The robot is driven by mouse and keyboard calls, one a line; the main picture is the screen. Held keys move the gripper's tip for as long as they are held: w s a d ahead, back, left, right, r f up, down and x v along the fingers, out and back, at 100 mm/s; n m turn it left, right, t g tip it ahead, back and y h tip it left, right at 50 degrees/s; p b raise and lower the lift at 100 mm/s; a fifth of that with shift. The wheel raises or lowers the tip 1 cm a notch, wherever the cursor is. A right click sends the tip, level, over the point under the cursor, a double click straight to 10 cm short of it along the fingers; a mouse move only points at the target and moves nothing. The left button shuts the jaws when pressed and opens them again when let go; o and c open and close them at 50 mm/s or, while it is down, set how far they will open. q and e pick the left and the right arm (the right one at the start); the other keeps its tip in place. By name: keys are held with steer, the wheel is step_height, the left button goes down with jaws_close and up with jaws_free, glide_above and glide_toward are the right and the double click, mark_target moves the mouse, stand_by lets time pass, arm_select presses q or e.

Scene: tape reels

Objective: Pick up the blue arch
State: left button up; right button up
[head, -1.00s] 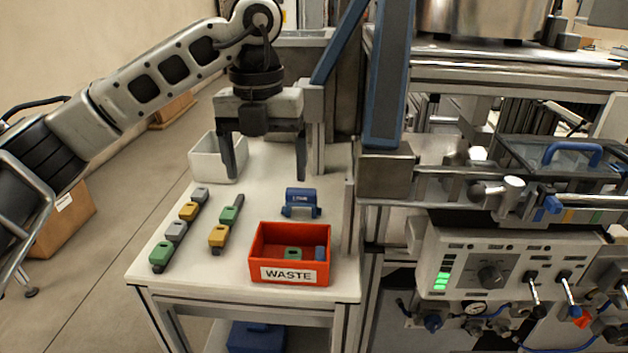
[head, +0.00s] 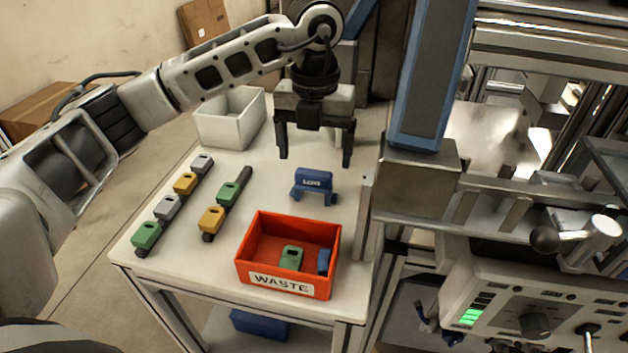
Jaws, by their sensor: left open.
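The blue arch (head: 314,181) stands on the white table, right of the middle and behind the red waste bin. It has light lettering on its face and two short legs. My left gripper (head: 314,160) points down above and slightly behind the arch in the picture. Its two dark fingers are spread apart with nothing between them. The exact height of the fingertips over the arch cannot be told. My right gripper is not in view.
The red WASTE bin (head: 250,282) holds a green piece (head: 291,258) and a blue piece (head: 324,261). Two rows of coloured blocks (head: 168,207) lie at left. A white bin (head: 222,131) stands at the back. A blue post (head: 432,75) rises at right.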

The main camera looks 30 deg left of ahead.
mark_target(314, 172)
arm_select(q)
steer(key=shift+s+f+p, duration=0.2)
steer(key=shift+f+p, duration=0.5)
steer(key=shift+f, duration=2.55)
steer(key=c, duration=1.1)
